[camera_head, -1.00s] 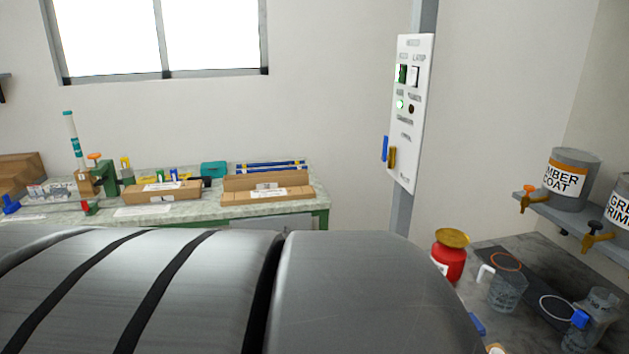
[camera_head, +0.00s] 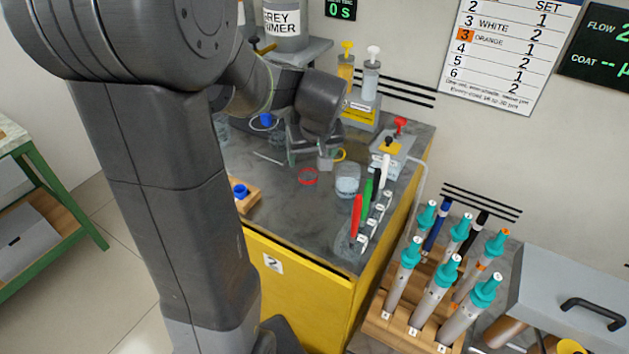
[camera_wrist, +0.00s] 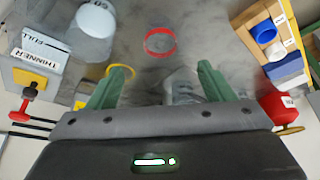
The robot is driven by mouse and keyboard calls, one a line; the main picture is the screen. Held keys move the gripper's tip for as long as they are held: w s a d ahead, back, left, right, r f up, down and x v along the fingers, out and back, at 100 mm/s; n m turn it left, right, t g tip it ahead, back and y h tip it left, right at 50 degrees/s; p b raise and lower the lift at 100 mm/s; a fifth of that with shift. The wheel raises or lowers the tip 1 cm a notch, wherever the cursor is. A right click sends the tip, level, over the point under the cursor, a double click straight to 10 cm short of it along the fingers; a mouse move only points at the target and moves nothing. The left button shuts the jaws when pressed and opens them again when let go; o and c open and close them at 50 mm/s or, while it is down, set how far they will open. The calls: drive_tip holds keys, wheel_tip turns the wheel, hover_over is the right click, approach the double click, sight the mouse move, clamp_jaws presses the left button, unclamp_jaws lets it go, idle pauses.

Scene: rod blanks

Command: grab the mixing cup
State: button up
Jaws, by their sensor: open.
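A clear cup with a pale inside (camera_head: 347,180) stands on the dark bench, right of a red ring (camera_head: 308,176). In the wrist view this cup (camera_wrist: 95,20) is at the upper left, and the red ring (camera_wrist: 160,42) is ahead of the fingers. Another clear vessel (camera_wrist: 182,88) shows partly between the fingers, its lower part hidden by my gripper. I cannot tell which vessel is the mixing cup. My gripper (camera_head: 308,160) is over the bench, its green fingers (camera_wrist: 160,72) apart with nothing clamped.
A yellow ring (camera_head: 341,155) lies beside my gripper. A wooden block with a blue ring (camera_head: 240,191) is at the front left. Teal-topped tubes (camera_head: 437,275) fill a rack at right.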

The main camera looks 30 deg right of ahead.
sight(308, 176)
drive_tip(key=x, duration=1.1)
drive_tip(key=shift+w+f, duration=0.1)
drive_tip(key=shift+f, duration=0.1)
drive_tip(key=c, duration=1)
